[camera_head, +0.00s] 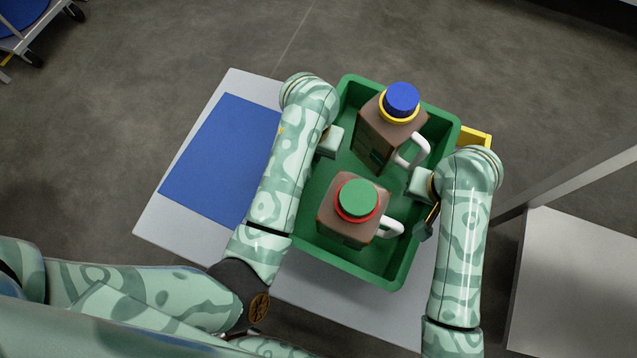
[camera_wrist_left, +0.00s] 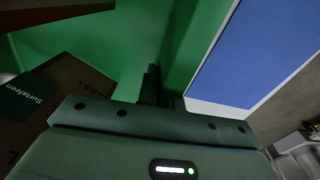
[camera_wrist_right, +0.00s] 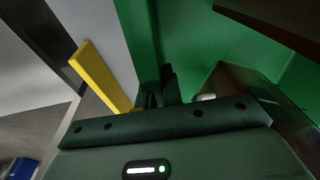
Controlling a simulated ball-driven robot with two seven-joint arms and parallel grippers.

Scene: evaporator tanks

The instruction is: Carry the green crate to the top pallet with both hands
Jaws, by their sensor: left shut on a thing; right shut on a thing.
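The green crate (camera_head: 378,272) shows in the middle of the head view, above or on a light table; I cannot tell if it touches. Two brown jugs with white handles are in it, one with a blue cap (camera_head: 402,99) and one with a green cap (camera_head: 357,198). My left gripper (camera_head: 330,141) is shut on the crate's left wall; the left wrist view shows its fingers (camera_wrist_left: 155,88) at the green wall. My right gripper (camera_head: 422,184) is shut on the right wall, and its fingers (camera_wrist_right: 163,88) show in the right wrist view. The fingertips are partly hidden in the head view.
The light table (camera_head: 165,228) bears a blue mat (camera_head: 222,160) left of the crate. A yellow object (camera_head: 475,136) lies beside the crate's right side. A grey shelf-like structure (camera_head: 575,270) stands at the right. A wheeled cart (camera_head: 25,30) is at the far upper left.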

